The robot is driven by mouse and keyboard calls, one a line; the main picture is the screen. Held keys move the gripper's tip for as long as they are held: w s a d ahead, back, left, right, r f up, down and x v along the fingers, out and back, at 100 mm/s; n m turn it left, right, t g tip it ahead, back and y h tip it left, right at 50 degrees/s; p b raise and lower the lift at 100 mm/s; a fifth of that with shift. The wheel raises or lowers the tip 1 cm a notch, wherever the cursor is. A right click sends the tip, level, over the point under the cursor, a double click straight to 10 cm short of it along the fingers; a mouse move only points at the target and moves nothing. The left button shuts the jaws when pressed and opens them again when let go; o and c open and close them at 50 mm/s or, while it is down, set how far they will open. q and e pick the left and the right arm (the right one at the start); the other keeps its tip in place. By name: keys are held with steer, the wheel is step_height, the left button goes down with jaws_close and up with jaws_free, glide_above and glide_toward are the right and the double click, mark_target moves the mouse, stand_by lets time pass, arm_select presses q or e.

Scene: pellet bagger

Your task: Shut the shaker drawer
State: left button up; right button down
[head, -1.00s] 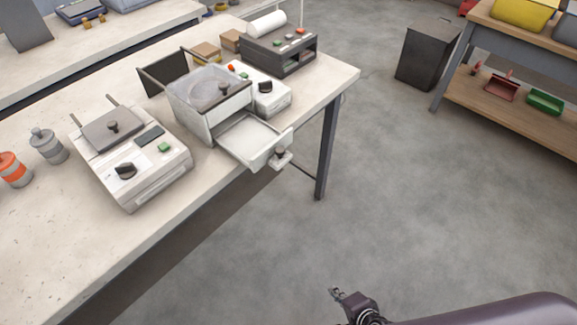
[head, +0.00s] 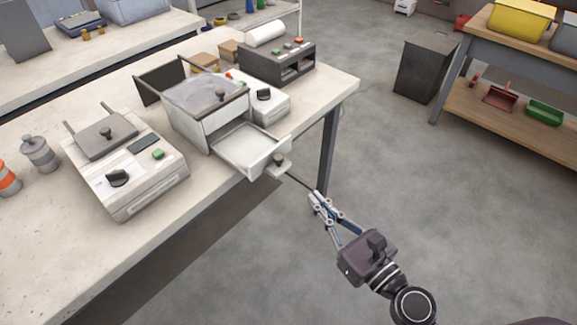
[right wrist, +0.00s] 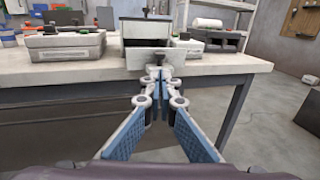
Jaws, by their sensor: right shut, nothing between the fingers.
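The shaker (head: 203,110) is a pale box with a clear top, standing near the table's front edge. Its white drawer (head: 245,148) is pulled out and sticks out past the table edge, with a dark knob (head: 278,160) on its front. My right gripper (head: 316,196) is shut and empty, in front of and below the drawer front, apart from it in the head view. In the right wrist view the closed fingertips (right wrist: 153,76) point at the shaker drawer front (right wrist: 147,60) and hide part of it. My left gripper is not in view.
A white machine with a black knob (head: 125,168) stands left of the shaker, and a smaller white unit (head: 266,102) stands right of it. A dark rack (head: 277,62) is behind. The table leg (head: 329,150) is near my right gripper.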

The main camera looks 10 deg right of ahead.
mark_target(281, 161)
steer(key=p+x, duration=0.2)
steer(key=x, duration=0.9)
steer(key=shift+w+a, duration=0.15)
steer(key=shift+w, duration=0.05)
steer(key=shift+w+a+p, duration=0.1)
steer(key=shift+p, duration=0.2)
